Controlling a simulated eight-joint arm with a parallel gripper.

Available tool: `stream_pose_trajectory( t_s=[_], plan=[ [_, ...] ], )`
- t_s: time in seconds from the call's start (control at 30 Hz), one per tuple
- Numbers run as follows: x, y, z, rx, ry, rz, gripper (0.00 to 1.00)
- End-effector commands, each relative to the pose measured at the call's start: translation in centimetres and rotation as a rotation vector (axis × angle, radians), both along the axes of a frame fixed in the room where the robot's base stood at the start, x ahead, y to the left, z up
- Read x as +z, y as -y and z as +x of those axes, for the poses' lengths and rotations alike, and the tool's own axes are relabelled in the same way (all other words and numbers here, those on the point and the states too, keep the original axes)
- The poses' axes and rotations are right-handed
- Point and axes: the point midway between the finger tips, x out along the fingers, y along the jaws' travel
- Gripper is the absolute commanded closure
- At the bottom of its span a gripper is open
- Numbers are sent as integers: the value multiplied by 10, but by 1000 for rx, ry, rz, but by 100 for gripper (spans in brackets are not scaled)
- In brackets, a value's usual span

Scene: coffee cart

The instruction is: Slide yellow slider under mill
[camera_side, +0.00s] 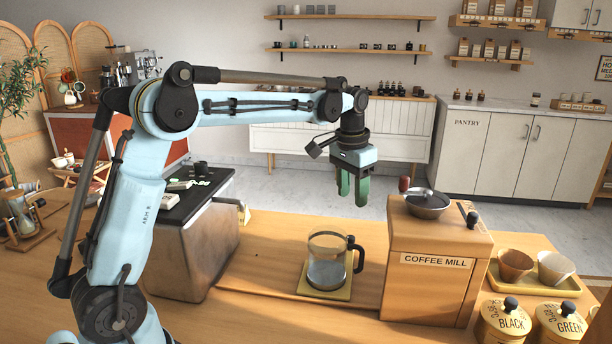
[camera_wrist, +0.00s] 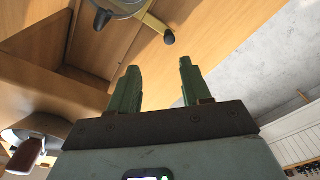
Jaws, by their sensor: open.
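The yellow slider (camera_side: 304,284) is a flat plate on the wooden counter, just left of the coffee mill (camera_side: 425,285). A glass jug (camera_side: 327,262) with a dark handle stands on it. In the wrist view, part of the yellow slider (camera_wrist: 153,22) with a round knob shows at the top, beside the jug's base (camera_wrist: 125,5). The mill (camera_wrist: 40,90) fills the left of that view. My gripper (camera_side: 352,195) is open and empty, pointing down, above and behind the slider. Its green fingers are spread apart in the wrist view (camera_wrist: 158,67).
A dark-topped metal machine (camera_side: 195,245) stands left of the slider. Right of the mill are a tray (camera_side: 572,288) with two cups and two lidded canisters (camera_side: 503,318). A metal bowl (camera_side: 428,207) sits on the mill. The counter between machine and slider is clear.

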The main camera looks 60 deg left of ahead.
Motion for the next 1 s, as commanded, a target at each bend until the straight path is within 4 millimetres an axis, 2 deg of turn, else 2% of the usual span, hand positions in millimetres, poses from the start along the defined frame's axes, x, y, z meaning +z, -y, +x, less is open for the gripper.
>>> stream_pose_trajectory(
  t_s=[0.5,1.0],
  plan=[
    [21,27,-46,-2,134,12,52],
    [23,48,-95,-2,262,14,52]
  ],
)
